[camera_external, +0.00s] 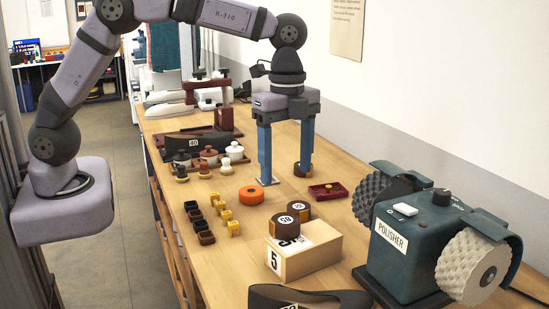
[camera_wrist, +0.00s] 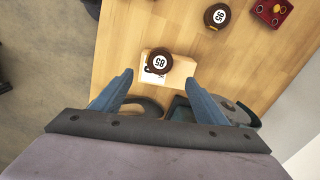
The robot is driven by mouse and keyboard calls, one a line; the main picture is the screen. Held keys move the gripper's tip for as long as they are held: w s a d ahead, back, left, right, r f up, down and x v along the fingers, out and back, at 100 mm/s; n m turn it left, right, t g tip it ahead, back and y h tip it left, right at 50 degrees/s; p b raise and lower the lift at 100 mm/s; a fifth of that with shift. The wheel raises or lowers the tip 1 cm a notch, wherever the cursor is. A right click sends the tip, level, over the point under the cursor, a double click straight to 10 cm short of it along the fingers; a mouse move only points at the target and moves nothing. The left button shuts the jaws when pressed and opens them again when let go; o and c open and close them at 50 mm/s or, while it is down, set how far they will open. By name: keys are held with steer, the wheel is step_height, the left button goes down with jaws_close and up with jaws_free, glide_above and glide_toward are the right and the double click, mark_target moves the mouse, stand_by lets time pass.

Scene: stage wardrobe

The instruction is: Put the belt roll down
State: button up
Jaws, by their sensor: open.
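A dark brown belt roll (camera_external: 284,226) marked 85 rests on a pale wooden block (camera_external: 303,258) marked 5. In the wrist view this roll (camera_wrist: 158,61) lies flat on the block (camera_wrist: 182,70), beyond and between my fingertips. A second similar belt roll (camera_external: 299,209), marked 95 in the wrist view (camera_wrist: 217,16), lies on the bench just behind the block. My gripper (camera_external: 286,174) is open, with nothing between its blue fingers, and appears raised clear of the roll. Its gap (camera_wrist: 159,74) also shows in the wrist view.
The polisher (camera_external: 410,245) stands at right. A dark curved item (camera_external: 310,299) lies in front. Small cups and yellow pieces (camera_external: 228,218) are at left.

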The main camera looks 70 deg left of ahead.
steer(key=shift+r, duration=0.45)
steer(key=shift+a, duration=0.1)
steer(key=s+a+f+n, duration=0.5)
steer(key=s+a+n, duration=0.3)
steer(key=s, duration=0.3)
steer(key=s+a+f+n, duration=0.6)
steer(key=s+a, duration=0.3)
steer(key=s, duration=0.2)
steer(key=shift+n, duration=0.9)
steer(key=shift+r, duration=0.15)
